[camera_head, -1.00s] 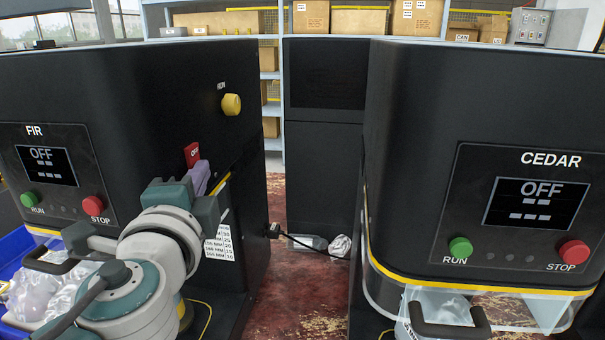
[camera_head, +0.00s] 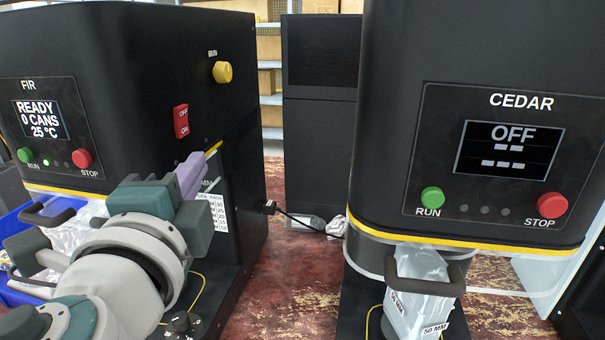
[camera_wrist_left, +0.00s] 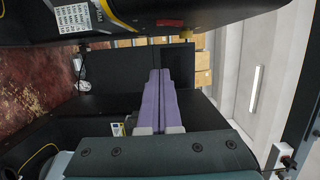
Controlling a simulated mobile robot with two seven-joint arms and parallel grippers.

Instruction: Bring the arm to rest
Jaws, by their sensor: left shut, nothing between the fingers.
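My left gripper (camera_head: 193,172) is in front of the right side of the FIR machine (camera_head: 125,90), below its red rocker switch (camera_head: 181,121). Its purple fingers are closed together with nothing between them, and they also show in the left wrist view (camera_wrist_left: 160,95). The fingertips are apart from the switch. The FIR display (camera_head: 40,119) reads READY, 0 CANS, 25 °C. My right gripper is not in view.
The CEDAR machine (camera_head: 470,50) stands at the right, its display (camera_head: 508,150) reading OFF. A yellow knob (camera_head: 222,72) sticks out from FIR's side. A black cable (camera_head: 305,238) runs from FIR's side across the gap. Red worn floor (camera_head: 290,275) lies open between the machines.

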